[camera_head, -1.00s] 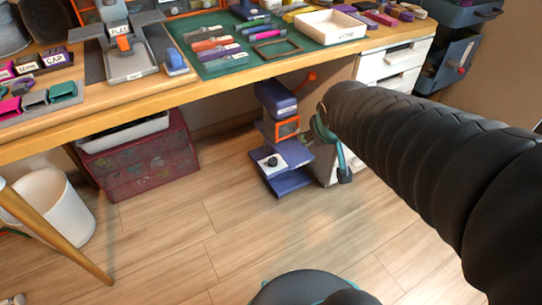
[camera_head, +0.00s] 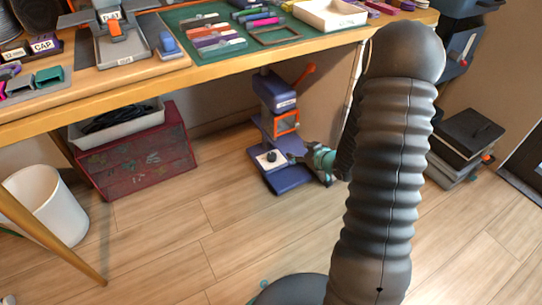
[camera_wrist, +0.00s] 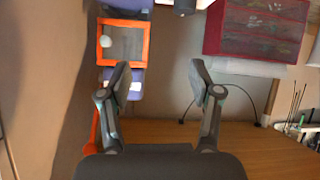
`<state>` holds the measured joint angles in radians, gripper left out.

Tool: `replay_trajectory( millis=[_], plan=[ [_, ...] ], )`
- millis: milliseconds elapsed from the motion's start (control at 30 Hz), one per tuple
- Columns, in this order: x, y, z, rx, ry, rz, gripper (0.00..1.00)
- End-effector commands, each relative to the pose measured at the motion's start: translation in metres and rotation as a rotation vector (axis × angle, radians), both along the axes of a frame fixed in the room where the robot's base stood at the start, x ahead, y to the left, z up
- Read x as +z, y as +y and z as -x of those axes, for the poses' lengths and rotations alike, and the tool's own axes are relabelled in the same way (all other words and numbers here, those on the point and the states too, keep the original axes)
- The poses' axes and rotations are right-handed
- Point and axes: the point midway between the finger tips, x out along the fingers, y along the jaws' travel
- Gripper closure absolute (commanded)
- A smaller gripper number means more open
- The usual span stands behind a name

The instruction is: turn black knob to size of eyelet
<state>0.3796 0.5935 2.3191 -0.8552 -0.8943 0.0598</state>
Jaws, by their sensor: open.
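A blue-purple press (camera_head: 277,92) with an orange frame (camera_head: 287,122) and an orange lever (camera_head: 305,73) stands on the floor below the workbench. The black knob (camera_head: 271,157) sits on a pale plate on its base. No size marking is legible. My gripper (camera_head: 300,154) is at the right side of the press, apart from the knob, its fingers pointing left. In the wrist view my gripper (camera_wrist: 161,75) is open and empty. The orange frame (camera_wrist: 122,42) shows there at upper left, beyond the left finger. I cannot make out the knob in that view.
The workbench (camera_head: 200,72) edge runs above the press. A dark red crate (camera_head: 140,155) stands to its left, with a white bin (camera_head: 45,205) farther left. A black box (camera_head: 468,133) is at right. Floor in front of the press is clear.

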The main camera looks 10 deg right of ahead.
Motion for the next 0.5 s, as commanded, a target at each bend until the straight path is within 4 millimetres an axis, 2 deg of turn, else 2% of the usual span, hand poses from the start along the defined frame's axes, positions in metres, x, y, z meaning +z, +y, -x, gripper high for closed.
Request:
replay_trajectory(
  millis=[33,200,367,500],
  plan=[
    [-0.018,0.002,0.003,0.018,-0.005,-0.036,0.36],
    [-0.043,0.011,0.010,0.068,-0.042,-0.127,0.36],
    [-0.050,0.016,0.012,0.085,-0.057,-0.164,0.36],
    [-0.055,0.022,0.004,0.089,-0.060,-0.167,0.36]
  ],
)
